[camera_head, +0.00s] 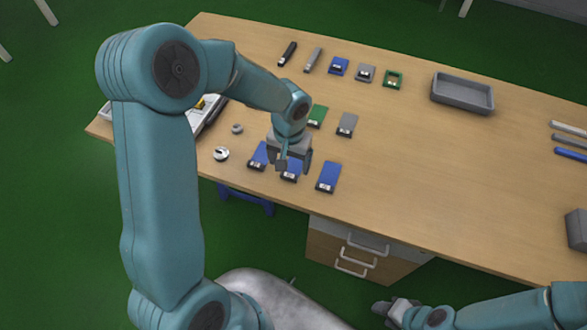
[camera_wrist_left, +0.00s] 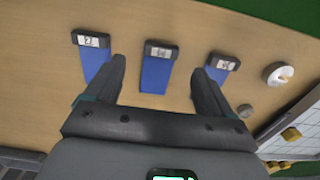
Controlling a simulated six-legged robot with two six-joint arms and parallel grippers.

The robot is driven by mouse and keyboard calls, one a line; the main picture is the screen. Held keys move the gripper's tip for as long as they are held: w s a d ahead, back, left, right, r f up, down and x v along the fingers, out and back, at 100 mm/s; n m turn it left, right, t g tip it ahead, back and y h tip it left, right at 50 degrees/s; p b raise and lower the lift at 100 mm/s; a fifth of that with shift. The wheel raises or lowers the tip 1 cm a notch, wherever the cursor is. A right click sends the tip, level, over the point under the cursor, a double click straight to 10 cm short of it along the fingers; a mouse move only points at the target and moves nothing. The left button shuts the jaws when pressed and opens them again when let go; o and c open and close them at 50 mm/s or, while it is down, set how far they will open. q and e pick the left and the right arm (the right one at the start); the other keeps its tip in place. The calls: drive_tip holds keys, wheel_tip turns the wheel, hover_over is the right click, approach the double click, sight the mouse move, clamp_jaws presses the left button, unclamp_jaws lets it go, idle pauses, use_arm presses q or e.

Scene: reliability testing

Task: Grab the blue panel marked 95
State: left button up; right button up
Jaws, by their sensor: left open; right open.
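Three blue panels with black label ends lie in a row near the table's front edge: a left one (camera_head: 258,155), a middle one (camera_head: 290,170) and a right one (camera_head: 328,177). My left gripper (camera_head: 293,164) is open and empty above the middle panel and partly hides it. In the left wrist view the fingers (camera_wrist_left: 159,70) point at the middle panel (camera_wrist_left: 156,74), one on each side, with the other blue panels (camera_wrist_left: 95,60) (camera_wrist_left: 218,68) just outside them. The numbers are too small to read surely. My right gripper (camera_head: 383,308) is open, low at the bottom, away from the table.
Green (camera_head: 317,115) and grey (camera_head: 347,124) panels lie behind the row, with more small parts farther back. A grey tray (camera_head: 463,94) stands at the back right. A white round item (camera_head: 221,154) and a small grey ring (camera_head: 237,129) lie left. The table's middle right is clear.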

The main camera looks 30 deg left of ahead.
sight(289, 175)
use_arm(q)
wheel_tip(289, 175, down, 6)
drive_tip(key=shift+a+r, duration=0.1)
drive_tip(key=shift+r, duration=0.15)
drive_tip(key=c, duration=1.1)
drive_tip(key=shift+r, duration=0.15)
